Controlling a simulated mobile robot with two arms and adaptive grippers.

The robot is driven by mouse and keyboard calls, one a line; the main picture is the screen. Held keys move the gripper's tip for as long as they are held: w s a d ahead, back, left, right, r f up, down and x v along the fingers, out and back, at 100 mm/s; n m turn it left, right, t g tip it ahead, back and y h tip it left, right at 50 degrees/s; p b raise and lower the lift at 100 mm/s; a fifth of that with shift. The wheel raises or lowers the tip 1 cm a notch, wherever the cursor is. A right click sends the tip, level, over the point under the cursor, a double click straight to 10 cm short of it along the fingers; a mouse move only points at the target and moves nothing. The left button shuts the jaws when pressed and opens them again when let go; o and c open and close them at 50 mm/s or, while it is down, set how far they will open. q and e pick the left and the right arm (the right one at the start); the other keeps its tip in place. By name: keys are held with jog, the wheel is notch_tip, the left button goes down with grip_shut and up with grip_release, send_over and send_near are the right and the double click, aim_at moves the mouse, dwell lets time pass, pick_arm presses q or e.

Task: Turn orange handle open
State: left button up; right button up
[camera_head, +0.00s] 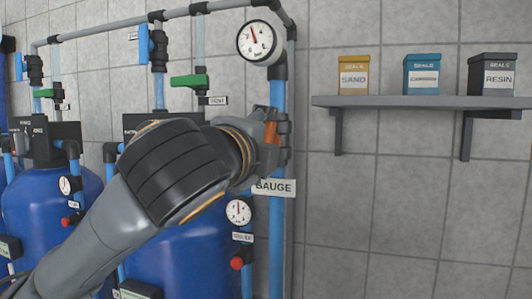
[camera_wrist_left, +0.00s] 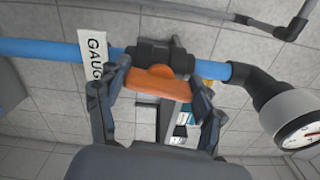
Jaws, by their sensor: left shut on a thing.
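The orange handle (camera_wrist_left: 155,84) sits on a black valve body (camera_wrist_left: 155,58) on a blue pipe (camera_wrist_left: 40,47), seen in the left wrist view. The handle lies roughly along the pipe there. My left gripper (camera_wrist_left: 157,92) is shut on the handle, with a finger at each end of it. In the head view my left gripper (camera_head: 277,135) is at the vertical blue pipe, below the top gauge. Only part of the orange handle (camera_head: 272,146) shows there, mostly hidden by the gripper. My right gripper is not in view.
A round gauge (camera_head: 257,41) is above the valve, and a "GAUGE" label (camera_head: 273,187) hangs just below it. A green handle (camera_head: 189,81) and blue tanks (camera_head: 185,255) are to the left. A wall shelf (camera_head: 420,102) with three boxes is at the right.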

pick_arm(q)
jog(key=shift+n+b, duration=0.4)
jog(key=shift+n, duration=0.4)
jog(key=o, duration=1.2)
jog(key=shift+c, duration=0.2)
jog(key=shift+s, duration=0.1)
jog(key=v, duration=1.1)
jog(key=shift+s+a, duration=0.2)
jog(key=shift+s, duration=0.15)
